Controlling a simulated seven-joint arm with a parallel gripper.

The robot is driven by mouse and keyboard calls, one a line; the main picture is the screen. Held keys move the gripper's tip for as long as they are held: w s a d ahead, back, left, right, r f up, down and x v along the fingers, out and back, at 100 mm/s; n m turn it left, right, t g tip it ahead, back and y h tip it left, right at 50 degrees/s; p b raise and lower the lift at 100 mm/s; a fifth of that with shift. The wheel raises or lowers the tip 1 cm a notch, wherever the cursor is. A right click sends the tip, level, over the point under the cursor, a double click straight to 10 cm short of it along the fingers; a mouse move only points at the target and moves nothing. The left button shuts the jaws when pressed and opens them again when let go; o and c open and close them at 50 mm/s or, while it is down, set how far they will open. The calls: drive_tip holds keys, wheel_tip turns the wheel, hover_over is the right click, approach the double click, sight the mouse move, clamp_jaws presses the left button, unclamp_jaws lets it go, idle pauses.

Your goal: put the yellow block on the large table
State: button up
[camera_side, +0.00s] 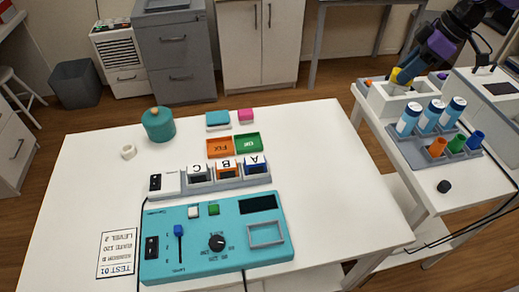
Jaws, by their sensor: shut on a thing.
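The yellow block (402,76) is at the upper right, over the white compartment box on the small side table. My gripper (401,72) reaches down from the upper right and is shut on the yellow block. My fingers partly hide the block, and I cannot tell whether it still touches the box. The large table (345,190) is white and fills the middle of the view, to the left of my gripper.
The side table holds a white box (385,108), blue-capped tubes (430,115) and coloured cups (456,147). On the large table are a teal panel (190,262), a lettered rack (230,183), small trays (220,147) and a teal jar (158,126). Its right part is clear.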

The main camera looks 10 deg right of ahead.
drive_tip(key=s+a+n+g+y, duration=0.1)
drive_tip(key=s+a+n, duration=0.25)
drive_tip(key=a, duration=0.25)
drive_tip(key=s+a+n+g, duration=0.2)
drive_tip(key=s+a+n, duration=0.1)
drive_tip(key=a+n, duration=0.15)
wheel_tip(320, 180, down, 12)
drive_tip(key=shift+m, duration=0.4)
drive_tip(key=w+a+f, duration=0.2)
drive_tip(key=w, duration=0.1)
drive_tip(key=w+a+f, duration=0.2)
drive_tip(key=w+f, duration=0.1)
drive_tip(key=w, duration=0.1)
drive_tip(key=w+a+f, duration=0.2)
drive_tip(key=w+f, duration=0.1)
drive_tip(key=w, duration=0.1)
drive_tip(key=shift+w+f, duration=0.15)
drive_tip(key=shift+f, duration=0.05)
drive_tip(key=shift+w+a+f, duration=0.25)
drive_tip(key=shift+w+f, duration=0.45)
drive_tip(key=shift+f, duration=1.65)
drive_tip(key=shift+f, duration=0.15)
drive_tip(key=o, duration=1)
